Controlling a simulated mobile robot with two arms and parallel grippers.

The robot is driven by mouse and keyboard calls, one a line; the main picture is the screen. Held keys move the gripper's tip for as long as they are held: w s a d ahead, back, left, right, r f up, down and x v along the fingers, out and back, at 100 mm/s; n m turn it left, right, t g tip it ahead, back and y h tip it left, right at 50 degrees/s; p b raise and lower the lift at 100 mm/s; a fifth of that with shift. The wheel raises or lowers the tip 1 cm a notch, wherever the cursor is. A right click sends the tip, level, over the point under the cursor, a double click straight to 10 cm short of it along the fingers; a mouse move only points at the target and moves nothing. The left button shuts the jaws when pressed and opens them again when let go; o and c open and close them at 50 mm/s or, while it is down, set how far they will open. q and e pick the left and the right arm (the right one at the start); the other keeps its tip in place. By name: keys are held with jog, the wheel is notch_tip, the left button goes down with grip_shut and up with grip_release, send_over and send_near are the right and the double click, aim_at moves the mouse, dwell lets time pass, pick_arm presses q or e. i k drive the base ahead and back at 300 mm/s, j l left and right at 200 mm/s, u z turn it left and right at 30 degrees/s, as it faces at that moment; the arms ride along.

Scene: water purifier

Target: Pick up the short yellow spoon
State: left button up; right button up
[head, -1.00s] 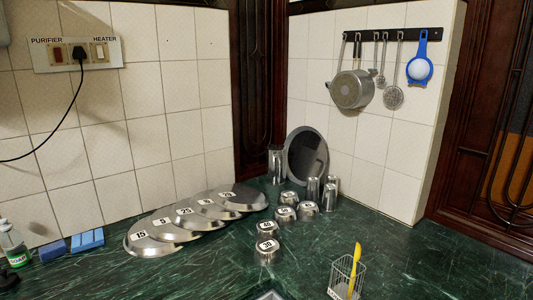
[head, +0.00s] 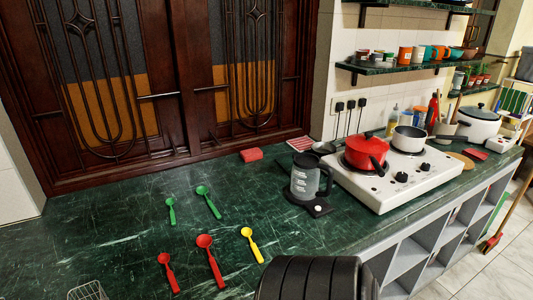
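A yellow spoon (head: 252,244) lies flat on the dark green counter, right of the red spoons, with its bowl toward the back and its handle toward the front. It is the only yellow spoon in this view. A long red spoon (head: 211,261) and a shorter red spoon (head: 168,272) lie to its left. A longer green spoon (head: 209,202) and a shorter green spoon (head: 171,211) lie farther back. Neither of my grippers is in view. A black ribbed part, probably of my arm, shows at the bottom edge, right of and nearer than the yellow spoon.
A grey kettle (head: 306,177) stands behind and right of the spoons. A white stove (head: 395,178) holds a red pot (head: 366,152) and a white pot (head: 408,139). A wire basket (head: 88,291) is at bottom left. The counter around the spoons is clear.

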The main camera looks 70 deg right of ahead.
aim_at(247, 232)
jog(key=k+l+z, duration=0.1)
jog(key=z, duration=1.85)
jog(key=u, duration=1.25)
jog(key=z, duration=1.3)
jog(key=i+l+u, duration=0.2)
jog(key=l, duration=0.35)
jog(key=i+l+u, duration=0.2)
jog(key=l, duration=0.35)
jog(key=l+u, duration=0.25)
jog(key=l, duration=0.3)
jog(key=i+l+u, duration=0.2)
jog(key=l, duration=0.4)
jog(key=k, duration=0.1)
